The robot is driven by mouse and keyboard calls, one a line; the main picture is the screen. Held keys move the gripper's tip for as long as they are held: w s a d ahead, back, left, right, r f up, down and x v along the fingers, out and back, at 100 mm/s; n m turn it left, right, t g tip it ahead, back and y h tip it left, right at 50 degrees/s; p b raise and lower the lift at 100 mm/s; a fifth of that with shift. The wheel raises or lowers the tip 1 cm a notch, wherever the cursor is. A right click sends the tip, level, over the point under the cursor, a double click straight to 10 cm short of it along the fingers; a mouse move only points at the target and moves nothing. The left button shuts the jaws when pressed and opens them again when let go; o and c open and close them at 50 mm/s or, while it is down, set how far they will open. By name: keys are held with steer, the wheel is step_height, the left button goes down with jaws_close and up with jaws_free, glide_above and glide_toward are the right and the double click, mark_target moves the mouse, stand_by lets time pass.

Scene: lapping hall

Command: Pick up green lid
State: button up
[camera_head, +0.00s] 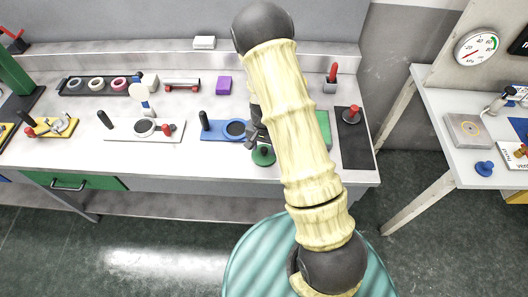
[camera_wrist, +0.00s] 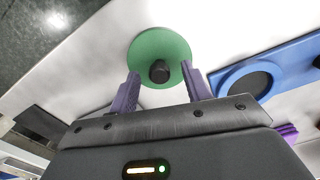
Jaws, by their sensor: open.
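The green lid (camera_head: 263,156) is a round disc with a dark knob on top. It lies on the light worktop near the front edge, just right of the blue base. In the wrist view the lid (camera_wrist: 159,48) shows beyond my gripper's fingertips, with its black knob in the gap between them. My gripper (camera_wrist: 160,85) is open, its two purple fingers apart and nothing held. In the head view my gripper (camera_head: 256,128) is mostly hidden behind my arm, close above the lid. I cannot tell whether the fingers touch the lid.
The blue base (camera_head: 222,127) with a dark round recess and black handle stands close to the left of the lid. A green block (camera_head: 324,128) and a black mat (camera_head: 354,140) with a red-topped piece lie to the right. A purple block (camera_head: 224,85) stands behind.

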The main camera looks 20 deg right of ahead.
mark_target(264, 149)
steer(key=shift+f, duration=0.8)
jaws_close()
steer(key=shift+r, duration=0.1)
step_height(264, 149, up, 10)
steer(key=shift+f+b, duration=0.1)
steer(key=shift+b, duration=0.35)
stand_by(0.5)
